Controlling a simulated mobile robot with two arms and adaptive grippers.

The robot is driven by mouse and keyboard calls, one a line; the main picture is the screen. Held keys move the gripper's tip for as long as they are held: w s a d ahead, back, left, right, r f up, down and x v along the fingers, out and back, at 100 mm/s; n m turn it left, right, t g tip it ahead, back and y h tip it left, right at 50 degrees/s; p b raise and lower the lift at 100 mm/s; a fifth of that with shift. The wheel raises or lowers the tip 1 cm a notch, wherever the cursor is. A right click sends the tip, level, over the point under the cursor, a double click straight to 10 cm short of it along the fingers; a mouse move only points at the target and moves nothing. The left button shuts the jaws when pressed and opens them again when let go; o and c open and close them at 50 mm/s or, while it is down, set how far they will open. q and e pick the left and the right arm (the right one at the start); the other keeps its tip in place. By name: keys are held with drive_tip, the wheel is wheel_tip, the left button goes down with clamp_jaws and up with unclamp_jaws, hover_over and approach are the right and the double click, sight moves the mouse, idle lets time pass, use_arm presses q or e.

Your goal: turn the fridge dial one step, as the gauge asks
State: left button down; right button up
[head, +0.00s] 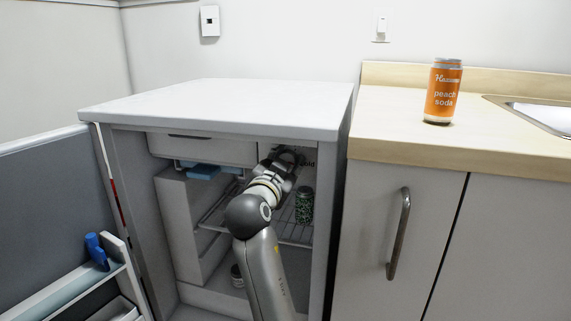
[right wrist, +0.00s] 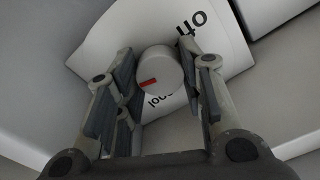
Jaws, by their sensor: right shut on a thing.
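The fridge (head: 230,105) stands open. Its white round dial (right wrist: 162,66) has a red mark and sits on a white label plate (right wrist: 222,35) inside, at the upper right. The red mark faces the lower left of the wrist picture, towards that lower word. My right gripper (head: 283,162) reaches into the fridge and is shut on the dial, one finger on each side of it; it also shows in the right wrist view (right wrist: 162,88). I cannot make out a gauge reading. My left gripper is out of view.
The fridge door (head: 50,190) is open at left, with a blue item (head: 96,251) in its shelf. A dark green can (head: 304,205) stands on the wire shelf close to my right arm. An orange soda can (head: 442,92) stands on the counter at right.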

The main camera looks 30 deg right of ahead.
drive_tip(key=o, duration=1)
drive_tip(key=shift+o, duration=0.2)
drive_tip(key=shift+r+n+p, duration=0.15)
drive_tip(key=shift+n+p, duration=0.35)
drive_tip(key=shift+p, duration=0.1)
drive_tip(key=n+p, duration=1.3)
drive_tip(key=shift+r, duration=0.25)
drive_tip(key=v, duration=1)
drive_tip(key=w+f+n+g+y+p, duration=0.1)
drive_tip(key=w+f+n+y+p, duration=0.15)
drive_tip(key=f, duration=0.55)
drive_tip(key=w+f+n+y+p, duration=0.1)
drive_tip(key=f+n+y+p, duration=0.15)
drive_tip(key=f, duration=0.55)
drive_tip(key=s+a+f+n+g+y+p, duration=0.1)
drive_tip(key=s+f+p, duration=0.2)
drive_tip(key=f, duration=0.5)
drive_tip(key=s+f+n+g+y+p, duration=0.1)
drive_tip(key=s+f+g+y+p, duration=0.1)
drive_tip(key=s+f, duration=0.3)
wheel_tip(320, 180, down, 4)
drive_tip(key=shift+a+g+y+p, duration=0.3)
drive_tip(key=shift+a+p, duration=0.05)
drive_tip(key=shift+p, duration=0.05)
